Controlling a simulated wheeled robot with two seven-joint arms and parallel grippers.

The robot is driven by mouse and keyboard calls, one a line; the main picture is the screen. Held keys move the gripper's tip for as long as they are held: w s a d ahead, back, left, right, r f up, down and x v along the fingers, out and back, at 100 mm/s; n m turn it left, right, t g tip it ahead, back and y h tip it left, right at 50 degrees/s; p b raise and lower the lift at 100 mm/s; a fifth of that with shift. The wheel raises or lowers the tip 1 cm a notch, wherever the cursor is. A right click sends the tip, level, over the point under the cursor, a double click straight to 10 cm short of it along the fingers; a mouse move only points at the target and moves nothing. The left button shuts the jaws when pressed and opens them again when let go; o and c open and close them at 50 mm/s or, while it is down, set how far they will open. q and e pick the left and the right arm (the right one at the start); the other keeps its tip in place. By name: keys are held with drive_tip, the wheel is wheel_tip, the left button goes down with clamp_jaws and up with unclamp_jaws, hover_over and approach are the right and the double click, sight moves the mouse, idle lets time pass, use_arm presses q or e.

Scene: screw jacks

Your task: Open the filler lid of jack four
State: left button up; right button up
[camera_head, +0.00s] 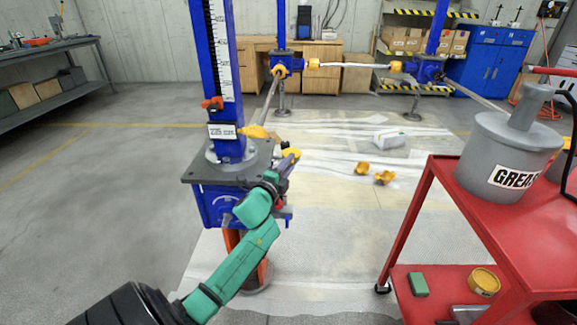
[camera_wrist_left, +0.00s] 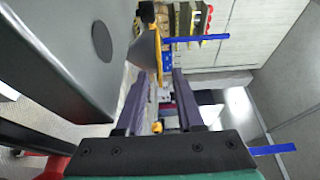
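The nearest blue screw jack (camera_head: 227,150) stands left of centre in the head view, with a scale up its column and a grey plate (camera_head: 196,171) over its blue gearbox (camera_head: 212,203). Its small label (camera_head: 222,131) is too small to read. I cannot make out a filler lid for certain. My left gripper (camera_head: 288,165) is at the right side of this jack, beside a yellow shaft cover. In the left wrist view its two purple fingers (camera_wrist_left: 159,82) are apart with nothing between them. A grey surface with a dark round disc (camera_wrist_left: 102,42) lies left of them. My right gripper is not in view.
A red trolley (camera_head: 437,208) with a grey grease pot (camera_head: 507,160) stands at the right. Two yellow pieces (camera_head: 384,178) lie on the floor sheet. More blue jacks (camera_head: 427,68) stand behind, joined by shafts. Open floor lies at the left.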

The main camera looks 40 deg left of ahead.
use_arm(q)
clamp_jaws()
drive_tip(key=shift+f, duration=0.1)
idle(1.2)
